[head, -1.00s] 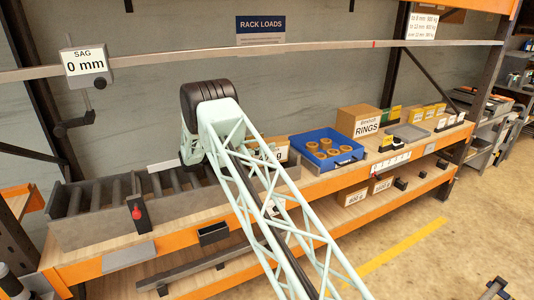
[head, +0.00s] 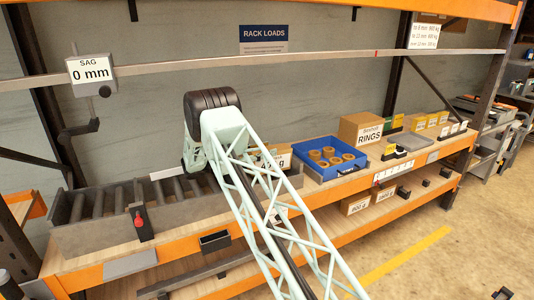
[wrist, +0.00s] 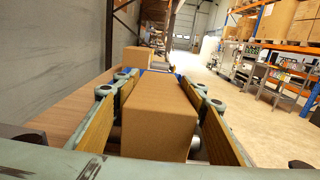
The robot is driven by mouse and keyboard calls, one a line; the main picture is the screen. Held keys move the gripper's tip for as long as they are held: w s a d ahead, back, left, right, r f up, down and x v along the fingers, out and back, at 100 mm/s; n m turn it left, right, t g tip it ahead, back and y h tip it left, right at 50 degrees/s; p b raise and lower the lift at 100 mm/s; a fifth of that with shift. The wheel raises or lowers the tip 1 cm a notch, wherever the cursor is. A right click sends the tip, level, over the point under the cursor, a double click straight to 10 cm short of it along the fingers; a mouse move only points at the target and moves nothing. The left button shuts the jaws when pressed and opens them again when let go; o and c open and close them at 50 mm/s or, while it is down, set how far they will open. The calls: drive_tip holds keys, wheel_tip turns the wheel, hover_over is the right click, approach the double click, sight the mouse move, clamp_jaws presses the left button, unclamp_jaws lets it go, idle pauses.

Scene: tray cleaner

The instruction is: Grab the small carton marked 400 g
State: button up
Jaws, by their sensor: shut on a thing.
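My gripper (wrist: 160,84) is shut on a plain brown carton (wrist: 158,125), with one padded finger along each side. The carton's label does not face the wrist view. In the head view, a carton (head: 280,152) with a white label that seems to read "4 kg" shows partly behind my arm, left of the blue bin; it appears to be the held one. My gripper is hidden there. Two small cartons (head: 357,205) (head: 385,194) with weight labels stand on the lower shelf; their labels are too small to read surely.
A blue bin (head: 330,172) of brown rings and a carton marked RINGS (head: 362,126) stand right of the held carton. A roller bed (head: 100,210) lies left on the upper shelf. Metal rollers (wrist: 196,150) show beneath the held carton.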

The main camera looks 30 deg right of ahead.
drive_tip(key=shift+r+p, duration=0.45)
drive_tip(key=shift+r, duration=1.1)
drive_tip(key=shift+s+a+r, duration=0.15)
drive_tip(key=shift+a+r, duration=0.05)
drive_tip(key=shift+a, duration=0.05)
drive_tip(key=s+a+r+p, duration=0.1)
drive_tip(key=s+a+p, duration=0.1)
drive_tip(key=s+a, duration=0.8)
drive_tip(key=shift+a+r+p, duration=0.15)
drive_tip(key=shift+a+p, duration=0.15)
drive_tip(key=shift+a, duration=0.7)
drive_tip(key=shift+w, duration=0.1)
